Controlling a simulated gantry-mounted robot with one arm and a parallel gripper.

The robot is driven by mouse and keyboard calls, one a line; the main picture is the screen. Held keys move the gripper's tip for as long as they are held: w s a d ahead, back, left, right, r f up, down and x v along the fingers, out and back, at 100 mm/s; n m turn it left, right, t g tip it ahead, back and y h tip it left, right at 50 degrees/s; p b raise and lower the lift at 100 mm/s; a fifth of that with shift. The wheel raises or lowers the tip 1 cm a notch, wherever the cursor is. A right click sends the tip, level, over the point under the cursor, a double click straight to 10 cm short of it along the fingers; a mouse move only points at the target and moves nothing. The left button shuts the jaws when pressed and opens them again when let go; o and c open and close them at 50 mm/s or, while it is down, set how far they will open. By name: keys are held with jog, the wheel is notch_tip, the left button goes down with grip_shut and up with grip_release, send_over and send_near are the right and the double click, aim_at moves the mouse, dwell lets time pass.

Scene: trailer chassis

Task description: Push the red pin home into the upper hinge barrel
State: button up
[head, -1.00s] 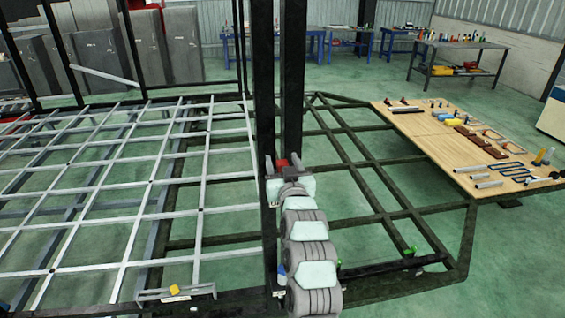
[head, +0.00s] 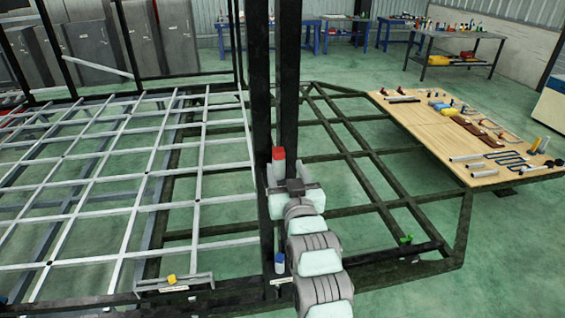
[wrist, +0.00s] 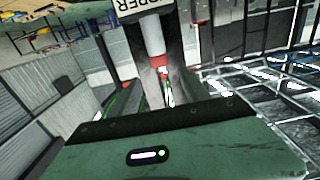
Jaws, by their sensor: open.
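The red pin (head: 279,153) stands upright at the top of the grey upper hinge barrel (head: 280,170) on the dark post. Its red part shows above the barrel; its depth inside is hidden. In the wrist view the red end (wrist: 164,66) shows beyond the pale barrel (wrist: 154,38), under a label ending in "PPER". My gripper (wrist: 160,92) is open, with its fingers on either side of the line to the red end and nothing between them. In the head view my gripper is close to the barrel, at its lower right, and its fingertips are mostly hidden.
A blue pin (head: 280,258) stands at a lower barrel on the same post. The dark post (head: 262,110) rises beside my arm. A wooden bench (head: 430,130) with tools is at right. A grey lattice frame (head: 100,200) fills the left.

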jog(key=shift+s+d, duration=0.1)
jog(key=shift+s, duration=0.65)
